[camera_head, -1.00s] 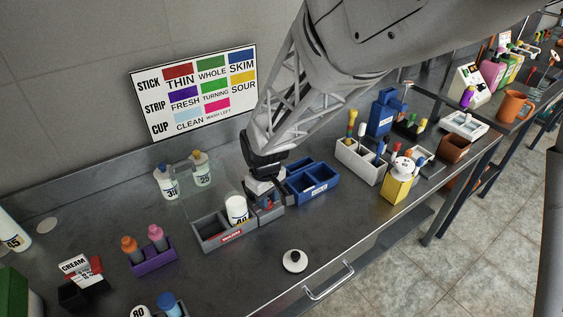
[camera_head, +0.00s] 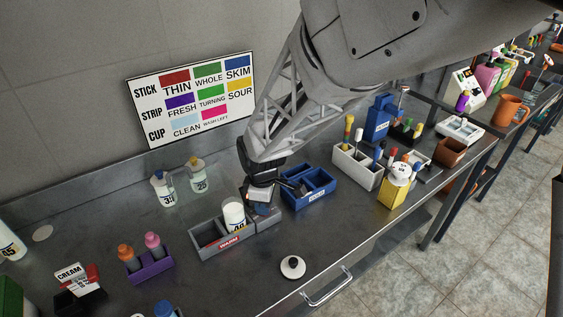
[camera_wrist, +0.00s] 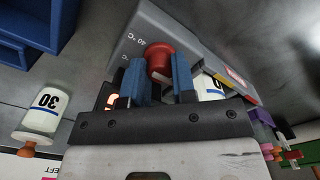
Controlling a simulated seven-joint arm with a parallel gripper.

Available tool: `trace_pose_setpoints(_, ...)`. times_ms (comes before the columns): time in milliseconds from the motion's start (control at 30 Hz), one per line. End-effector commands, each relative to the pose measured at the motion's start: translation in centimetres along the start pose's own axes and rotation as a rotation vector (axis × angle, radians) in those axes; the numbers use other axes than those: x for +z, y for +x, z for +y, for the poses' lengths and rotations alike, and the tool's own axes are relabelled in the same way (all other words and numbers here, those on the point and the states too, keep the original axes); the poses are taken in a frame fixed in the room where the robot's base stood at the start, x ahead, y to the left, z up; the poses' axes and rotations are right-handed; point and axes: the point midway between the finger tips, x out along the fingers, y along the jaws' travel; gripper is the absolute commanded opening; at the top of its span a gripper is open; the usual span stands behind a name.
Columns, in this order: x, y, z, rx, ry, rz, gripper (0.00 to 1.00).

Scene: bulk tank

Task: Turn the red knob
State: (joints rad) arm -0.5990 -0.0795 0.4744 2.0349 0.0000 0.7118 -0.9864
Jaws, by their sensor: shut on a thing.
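The red knob (camera_wrist: 158,60) is on the sloped end of a grey warmer box, close to a "40 °C" marking. My gripper (camera_wrist: 160,80) is shut on the knob, with one blue finger on each side of it. In the head view my gripper (camera_head: 259,203) is at the right end of the grey warmer box (camera_head: 212,251), and the knob is hidden behind it. A white bottle (camera_head: 233,213) marked 40 stands in the warmer box beside my gripper.
A blue divided tray (camera_head: 311,198) stands close to the right of my gripper. A white lid with a black knob (camera_head: 292,267) lies in front on the bench. Two bottles (camera_head: 163,189) stand behind the box, and a purple holder (camera_head: 150,267) is at left.

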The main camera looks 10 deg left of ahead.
Motion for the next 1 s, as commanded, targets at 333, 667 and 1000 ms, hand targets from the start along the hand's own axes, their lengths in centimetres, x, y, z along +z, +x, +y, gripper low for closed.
trace_pose_setpoints(333, 0.0, -0.1, 0.0, 0.001, -0.001, 0.001, 0.26)
trace_pose_setpoints(667, 0.0, -0.1, 0.0, 0.000, -0.001, 0.000, 0.36)
trace_pose_setpoints(1000, 0.0, -1.9, 0.0, 0.001, -0.001, 0.001, 0.36)
